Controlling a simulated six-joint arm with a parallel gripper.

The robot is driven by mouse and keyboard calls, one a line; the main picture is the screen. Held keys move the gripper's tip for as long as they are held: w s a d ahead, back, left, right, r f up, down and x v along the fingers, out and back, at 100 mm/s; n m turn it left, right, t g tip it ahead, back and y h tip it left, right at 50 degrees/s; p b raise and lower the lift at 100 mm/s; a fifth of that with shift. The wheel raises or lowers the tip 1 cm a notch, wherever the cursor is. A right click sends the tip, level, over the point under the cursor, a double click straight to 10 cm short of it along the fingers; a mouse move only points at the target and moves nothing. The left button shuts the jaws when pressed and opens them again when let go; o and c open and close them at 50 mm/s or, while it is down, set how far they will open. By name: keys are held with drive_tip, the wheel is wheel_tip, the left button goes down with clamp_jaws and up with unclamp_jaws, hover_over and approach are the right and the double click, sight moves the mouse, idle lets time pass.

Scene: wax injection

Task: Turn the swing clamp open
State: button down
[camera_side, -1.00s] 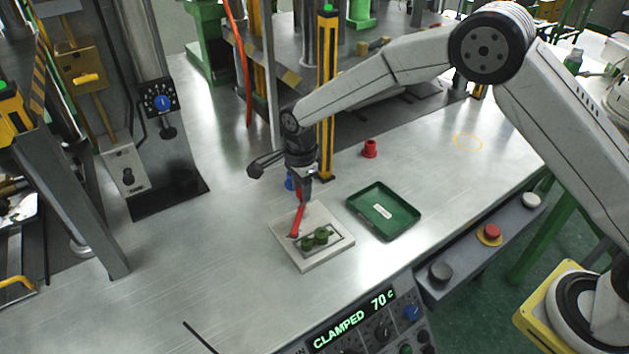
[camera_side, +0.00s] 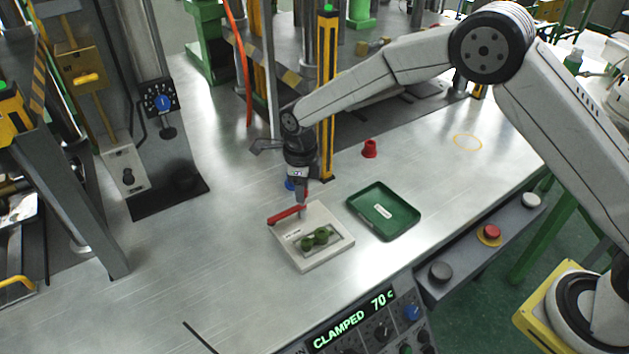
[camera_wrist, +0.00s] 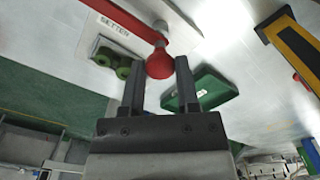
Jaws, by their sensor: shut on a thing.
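The red swing clamp (camera_side: 285,216) is a bar lying along the back left edge of the pale setter plate (camera_side: 322,261), clear of the green parts. Its red round knob (camera_wrist: 160,66) is between my fingers in the wrist view, where the bar (camera_wrist: 115,14) runs off to the upper left. My gripper (camera_side: 301,208) is shut on the clamp's knob at the plate's back edge. Two green round parts (camera_side: 314,239) sit in the plate's recess. The display (camera_side: 350,321) reads CLAMPED 70 C.
A green tray (camera_side: 384,211) lies right of the plate. A red cup-like piece (camera_side: 369,148) stands farther back. The table left of the plate is clear.

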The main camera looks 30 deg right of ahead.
idle(0.3)
drive_tip(key=shift+c, duration=1.7)
unclamp_jaws()
drive_tip(key=shift+r, duration=3.9)
drive_tip(key=shift+d, duration=0.1)
drive_tip(key=s+d+n+t, duration=0.1)
drive_tip(key=s+d+n, duration=0.7)
drive_tip(key=s+n, duration=0.4)
drive_tip(key=s+d+n+t, duration=0.1)
drive_tip(key=s+d+n, duration=0.7)
drive_tip(key=s+n, duration=0.3)
drive_tip(key=n, duration=0.4)
drive_tip(key=shift+s+f+t, duration=0.3)
drive_tip(key=shift+s, duration=0.05)
